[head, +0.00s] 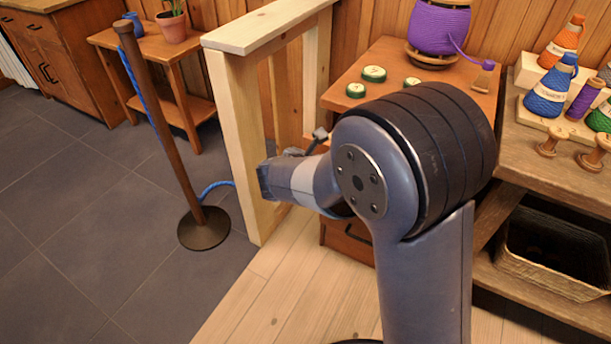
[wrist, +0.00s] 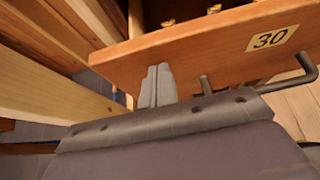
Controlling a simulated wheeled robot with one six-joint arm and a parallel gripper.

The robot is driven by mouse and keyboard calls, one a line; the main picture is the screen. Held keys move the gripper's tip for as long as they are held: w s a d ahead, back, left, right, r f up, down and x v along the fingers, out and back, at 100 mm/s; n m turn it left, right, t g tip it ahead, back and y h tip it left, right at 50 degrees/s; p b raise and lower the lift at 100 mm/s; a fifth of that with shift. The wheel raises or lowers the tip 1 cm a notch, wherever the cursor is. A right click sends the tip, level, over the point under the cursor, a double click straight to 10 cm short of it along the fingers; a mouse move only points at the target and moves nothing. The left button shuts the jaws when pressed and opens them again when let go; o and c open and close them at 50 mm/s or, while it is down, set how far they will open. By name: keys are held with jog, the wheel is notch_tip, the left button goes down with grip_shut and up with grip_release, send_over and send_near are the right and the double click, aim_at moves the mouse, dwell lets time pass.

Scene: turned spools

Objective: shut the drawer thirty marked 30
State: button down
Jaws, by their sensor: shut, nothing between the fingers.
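The drawer marked 30 (wrist: 200,48) fills the upper part of the wrist view. Its wooden front carries a pale number plate (wrist: 272,39) and a dark bar handle (wrist: 260,86). It stands open, since its inside with small brass-coloured pieces (wrist: 214,9) shows past the front's top edge. My gripper (wrist: 157,72) is shut and empty, its fingertips at the drawer front, left of the handle. I cannot tell whether they touch it. In the head view my arm hides the gripper and most of the drawer area of the cabinet (head: 347,70).
A pale wooden post frame (head: 235,140) stands close left of the cabinet. A rope post (head: 203,228) stands farther left on grey tiles. A shelf with thread cones (head: 548,95) and a basket (head: 550,255) is at the right. A purple spool (head: 438,28) tops the cabinet.

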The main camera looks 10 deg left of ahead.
jog(key=w+d+p, duration=0.2)
jog(key=w+d, duration=0.2)
jog(key=w, duration=0.8)
jog(key=shift+w+d+r, duration=0.15)
jog(key=shift+d+r, duration=0.1)
